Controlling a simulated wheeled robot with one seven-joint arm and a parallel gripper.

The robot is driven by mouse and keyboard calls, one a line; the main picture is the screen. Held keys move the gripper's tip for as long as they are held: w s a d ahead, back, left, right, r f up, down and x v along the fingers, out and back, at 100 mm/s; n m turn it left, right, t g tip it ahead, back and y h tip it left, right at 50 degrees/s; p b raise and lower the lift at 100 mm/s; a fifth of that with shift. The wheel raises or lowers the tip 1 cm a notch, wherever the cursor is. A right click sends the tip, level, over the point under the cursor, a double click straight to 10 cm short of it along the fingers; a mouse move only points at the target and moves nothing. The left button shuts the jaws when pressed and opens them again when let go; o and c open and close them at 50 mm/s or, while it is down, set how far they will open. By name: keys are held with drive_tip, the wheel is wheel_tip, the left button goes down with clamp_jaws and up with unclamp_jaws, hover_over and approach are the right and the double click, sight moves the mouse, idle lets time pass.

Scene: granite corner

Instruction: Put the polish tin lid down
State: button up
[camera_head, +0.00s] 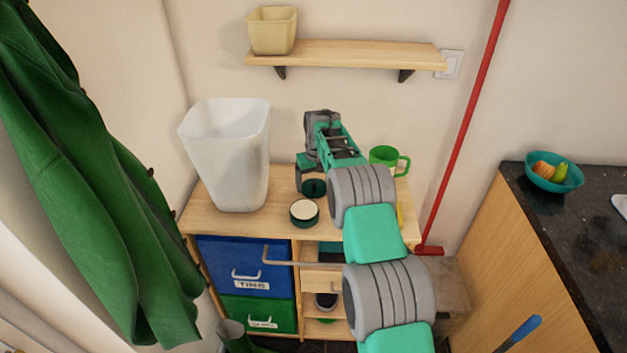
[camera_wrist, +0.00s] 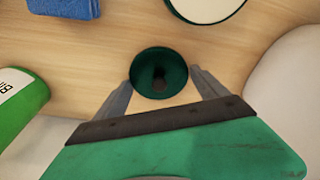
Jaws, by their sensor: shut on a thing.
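The polish tin lid (camera_head: 314,187) is a small dark green round piece on or just over the wooden cabinet top. My gripper (camera_head: 312,183) is shut on it from above. In the wrist view the lid (camera_wrist: 158,72) sits between the two fingertips, its round face showing a darker middle. I cannot tell whether it touches the wood. The open polish tin (camera_head: 304,212), dark green with a pale round top, stands just in front of the gripper, apart from the lid. Its edge also shows at the top of the wrist view (camera_wrist: 206,8).
A tall white bin (camera_head: 228,150) stands left on the cabinet top (camera_head: 253,222); a green mug (camera_head: 385,158) is right. The wrist view shows a blue item (camera_wrist: 65,7) and a labelled green item (camera_wrist: 18,105). A shelf (camera_head: 350,55) hangs above. Bare wood surrounds the lid.

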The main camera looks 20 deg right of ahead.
sight(315, 191)
drive_tip(key=shift+f, duration=0.15)
drive_tip(key=o, duration=1.2)
wheel_tip(315, 191, up, 13)
drive_tip(key=s+b, duration=0.2)
drive_tip(key=s+a+r, duration=0.3)
drive_tip(key=s+r, duration=0.4)
drive_tip(key=s, duration=0.2)
drive_tip(key=s+a+f+t, duration=0.1)
drive_tip(key=s+f, duration=0.2)
drive_tip(key=s, duration=1.1)
drive_tip(key=s+a+f, duration=0.2)
drive_tip(key=s+f, duration=0.1)
drive_tip(key=s, duration=1.1)
drive_tip(key=shift+s+f+m+t, duration=0.2)
drive_tip(key=shift+s+m+t, duration=0.1)
drive_tip(key=shift+t, duration=0.1)
